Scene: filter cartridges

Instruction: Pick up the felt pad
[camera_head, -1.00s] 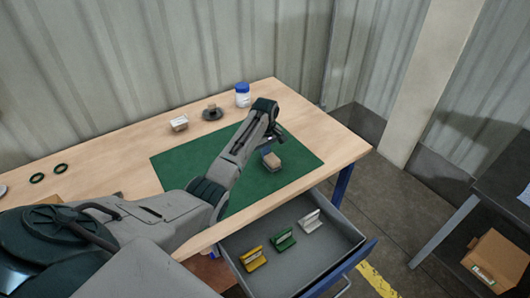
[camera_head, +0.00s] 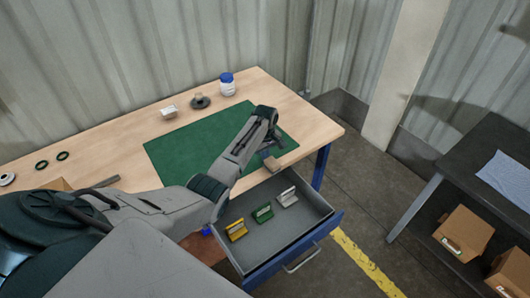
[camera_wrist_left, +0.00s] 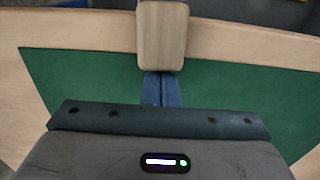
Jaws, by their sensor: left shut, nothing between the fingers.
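My left gripper (camera_head: 266,152) is low at the mat's front edge. Its blue fingers (camera_wrist_left: 162,88) are together in the left wrist view. A tan, rounded block (camera_head: 272,164) is at the fingertips and covers them in the left wrist view (camera_wrist_left: 163,35); I see nothing between the fingers. I cannot tell for sure which thing is the felt pad. A dark round disc (camera_head: 201,103) with a greyish lump on it lies at the back of the table, between a small whitish block (camera_head: 168,111) and a blue-lidded white jar (camera_head: 227,86). My right gripper is not in view.
The green mat (camera_head: 185,147) looks bare. An open grey drawer (camera_head: 295,222) in front holds yellow (camera_head: 236,230), green (camera_head: 263,213) and white (camera_head: 287,198) pieces. Two dark rings (camera_head: 62,156) lie at left. A dark side table (camera_head: 480,150) with cardboard boxes below stands at right.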

